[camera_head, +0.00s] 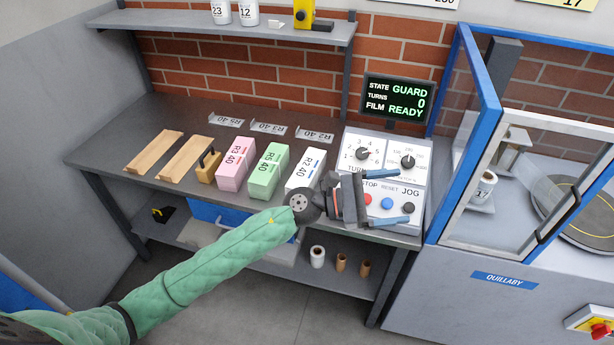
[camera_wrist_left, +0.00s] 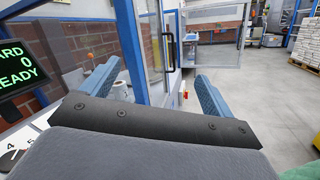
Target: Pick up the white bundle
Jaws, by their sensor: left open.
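The white bundle (camera_head: 304,170), marked R2 40, stands on the grey workbench at the right end of a row of bundles. My left gripper (camera_head: 390,196) is open and empty in front of the control panel, to the right of the white bundle. Its wrist hides the lower right part of the bundle. In the left wrist view the two blue fingers (camera_wrist_left: 155,88) stand wide apart with nothing between them, and the bundle does not show there. My right gripper is not in view.
A green bundle (camera_head: 268,172) and a pink bundle (camera_head: 238,162) stand left of the white one. The control panel (camera_head: 384,158) and screen (camera_head: 397,98) are on the right, beside a blue-framed guard (camera_head: 481,60). A shelf (camera_head: 230,28) hangs above the bench.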

